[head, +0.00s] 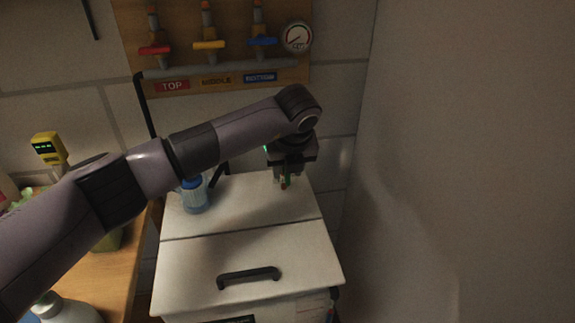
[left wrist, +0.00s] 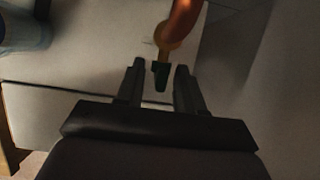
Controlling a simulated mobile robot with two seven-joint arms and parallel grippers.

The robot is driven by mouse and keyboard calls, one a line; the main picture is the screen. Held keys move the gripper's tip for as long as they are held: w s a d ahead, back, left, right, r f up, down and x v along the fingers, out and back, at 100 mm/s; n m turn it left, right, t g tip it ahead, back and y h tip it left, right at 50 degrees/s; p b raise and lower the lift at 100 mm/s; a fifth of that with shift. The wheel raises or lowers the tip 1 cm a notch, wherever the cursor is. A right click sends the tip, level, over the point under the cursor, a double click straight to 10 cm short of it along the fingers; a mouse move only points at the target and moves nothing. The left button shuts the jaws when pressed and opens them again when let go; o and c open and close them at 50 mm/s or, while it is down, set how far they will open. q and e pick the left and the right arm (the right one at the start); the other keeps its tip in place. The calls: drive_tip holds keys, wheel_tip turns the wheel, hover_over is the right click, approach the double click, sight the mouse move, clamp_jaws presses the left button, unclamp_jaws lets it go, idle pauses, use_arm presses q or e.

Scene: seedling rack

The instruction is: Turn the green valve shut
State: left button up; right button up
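The green valve handle (left wrist: 161,76) shows in the left wrist view as a short dark-green lever below a brass fitting and a copper pipe (left wrist: 181,20). My left gripper (left wrist: 159,68) is open, with one finger on each side of the green handle and a visible gap to both. In the head view my left gripper (head: 287,178) points down over the back right of the white lid, and only a little green shows at its fingers. My arm and gripper hide most of the valve there. My right gripper is in neither view.
A white lidded box (head: 192,267) with a black handle stands below. A blue container (head: 194,195) stands on its lid. Red (head: 154,50), yellow (head: 209,45) and blue (head: 262,41) valves and a gauge (head: 297,37) are on the wall board. A bare wall (head: 470,150) is close on the right.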

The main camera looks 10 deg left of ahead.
use_arm(q)
drive_tip(key=shift+w+f, duration=0.1)
drive_tip(key=shift+f, duration=0.15)
drive_tip(key=shift+c, duration=0.3)
clamp_jaws()
drive_tip(key=shift+d+f+m+g+y+b, duration=0.2)
drive_tip(key=shift+g+y+b, duration=0.15)
drive_tip(key=shift+y+b, duration=0.6)
drive_tip(key=shift+d+f+m+g+y+b, duration=0.1)
drive_tip(key=shift+m+g+y+b, duration=0.2)
drive_tip(key=shift+y+b, duration=0.65)
drive_tip(key=shift+w+g+y+b, duration=0.1)
drive_tip(key=shift+g+y+b, duration=0.25)
drive_tip(key=shift+b, duration=0.45)
drive_tip(key=shift+r+y, duration=0.15)
drive_tip(key=shift+y, duration=0.1)
drive_tip(key=shift+o, duration=0.3)
unclamp_jaws()
